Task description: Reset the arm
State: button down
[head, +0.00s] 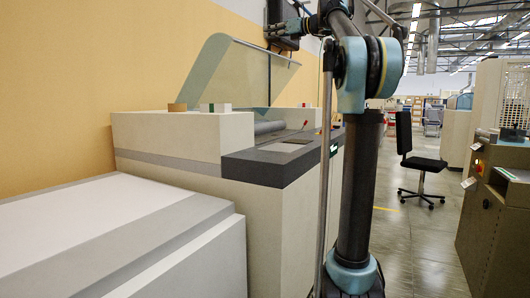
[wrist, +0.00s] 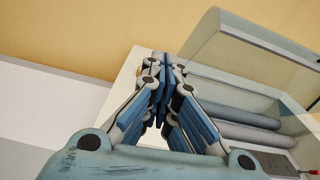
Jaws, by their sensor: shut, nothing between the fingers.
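My gripper (wrist: 165,68) is shut and empty in the wrist view, its blue-padded fingers meeting at the tips. It hangs in the air above the printer, not seen touching anything. In the head view my gripper (head: 278,30) is small, high up in front of a dark panel on the wall, and its fingers are hard to make out. My arm (head: 358,75) rises from its dark column at the centre right and bends over to the left at the top, partly out of frame.
A beige printing machine (head: 185,135) with a raised clear cover (head: 235,65) stands along the yellow wall; its rollers (wrist: 235,110) show in the wrist view. A white cabinet (head: 110,240) is in front. An office chair (head: 420,160) and another machine (head: 500,215) stand right, with open floor between.

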jog(key=s+f+n+g+h, duration=0.15)
jog(key=s+f+n, duration=0.35)
jog(key=f, duration=0.7)
jog(key=s+d+f+n+g+h, duration=0.1)
jog(key=s+f+n+h, duration=0.2)
jog(key=s+f, duration=0.6)
jog(key=s+f+n+g+h, duration=0.2)
jog(key=s+f+n, duration=0.1)
jog(key=f, duration=1.1)
jog(key=s+d+f+n+h, duration=0.3)
jog(key=s+f, duration=0.5)
jog(key=f, duration=0.6)
jog(key=s+d+f+n+g+h, duration=0.1)
jog(key=s+d+f+n+h, duration=0.2)
jog(key=f, duration=1.1)
jog(key=s+d+f+n+g+h, duration=0.1)
jog(key=s+d+f+n+h, duration=0.2)
jog(key=s+f, duration=1.1)
jog(key=d+f+n, duration=0.1)
jog(key=d+n, duration=0.2)
jog(key=d, duration=0.3)
jog(key=shift+s+d, duration=0.2)
jog(key=shift+d, duration=0.2)
jog(key=shift+w+f, duration=0.15)
jog(key=shift+w, duration=0.3)
